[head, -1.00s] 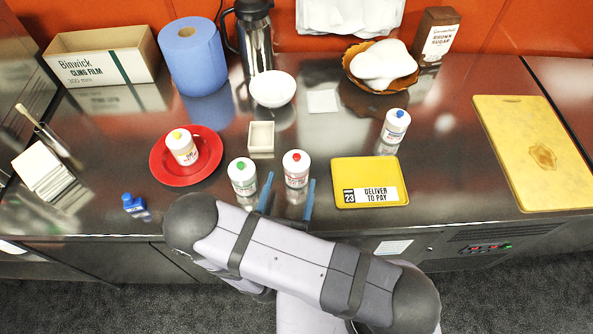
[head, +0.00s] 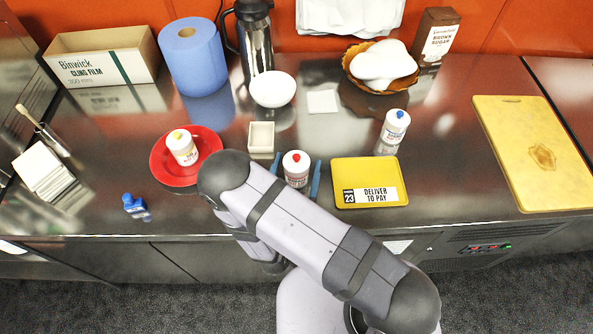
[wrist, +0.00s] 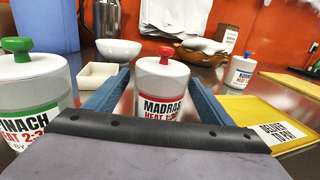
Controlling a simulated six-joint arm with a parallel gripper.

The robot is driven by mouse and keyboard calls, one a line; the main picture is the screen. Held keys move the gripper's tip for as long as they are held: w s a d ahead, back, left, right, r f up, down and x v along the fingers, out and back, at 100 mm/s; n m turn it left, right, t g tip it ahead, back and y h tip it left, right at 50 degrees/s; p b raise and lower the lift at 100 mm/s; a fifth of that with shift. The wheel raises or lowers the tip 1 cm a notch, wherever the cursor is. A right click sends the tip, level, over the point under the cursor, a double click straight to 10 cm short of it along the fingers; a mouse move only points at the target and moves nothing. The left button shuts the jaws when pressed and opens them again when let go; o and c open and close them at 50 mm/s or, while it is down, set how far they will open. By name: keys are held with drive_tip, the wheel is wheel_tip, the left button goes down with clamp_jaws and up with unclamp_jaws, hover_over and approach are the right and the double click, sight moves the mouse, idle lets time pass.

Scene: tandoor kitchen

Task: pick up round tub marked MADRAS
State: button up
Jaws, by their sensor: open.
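The round tub marked MADRAS (wrist: 163,88) is white with a red knob on its lid. It stands upright on the steel counter, and in the head view the tub (head: 296,169) sits left of the yellow tray. My gripper (head: 294,172) is open, with one blue finger on each side of the tub. In the wrist view my gripper (wrist: 164,88) has the tub between its fingers. I cannot tell whether either finger touches it. The tub's lower part is hidden behind my gripper body.
A green-knobbed tub marked SPINACH (wrist: 34,83) stands close on the left. A small cream dish (head: 261,138) lies behind left. A yellow tray (head: 370,172) lies on the right, with a blue-knobbed tub (head: 392,132) behind it. A red plate (head: 161,165) holds a yellow-knobbed tub (head: 182,147).

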drive_tip(key=c, duration=1.3)
drive_tip(key=shift+r, duration=0.15)
drive_tip(key=shift+r+b, duration=0.7)
drive_tip(key=shift+r, duration=4.2)
